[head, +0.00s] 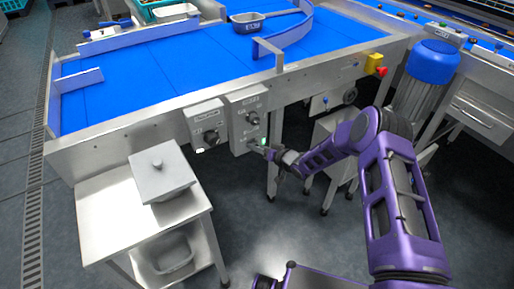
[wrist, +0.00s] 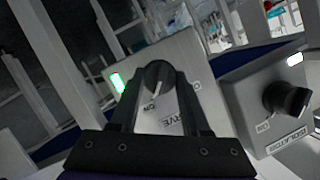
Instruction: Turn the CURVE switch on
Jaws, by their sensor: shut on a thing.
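The CURVE switch is a dark round knob (wrist: 157,74) on a grey control box (wrist: 185,65), with part of its name showing between my fingers in the wrist view. A white pointer line on the knob is directed toward the ON mark. A green lamp (wrist: 117,83) beside it is lit; it also shows in the head view (head: 263,141). My gripper (wrist: 158,88) is shut on the knob, one finger on each side. In the head view my gripper (head: 272,153) is at the lower part of the grey box (head: 240,103), where it hides the knob.
A second grey box (wrist: 235,95) with a black ISOLATOR knob (wrist: 286,99) and a lit white lamp is close beside. The blue conveyor (head: 160,70) runs above the boxes. A steel side table (head: 105,215) with a lidded container (head: 160,170) stands at the left.

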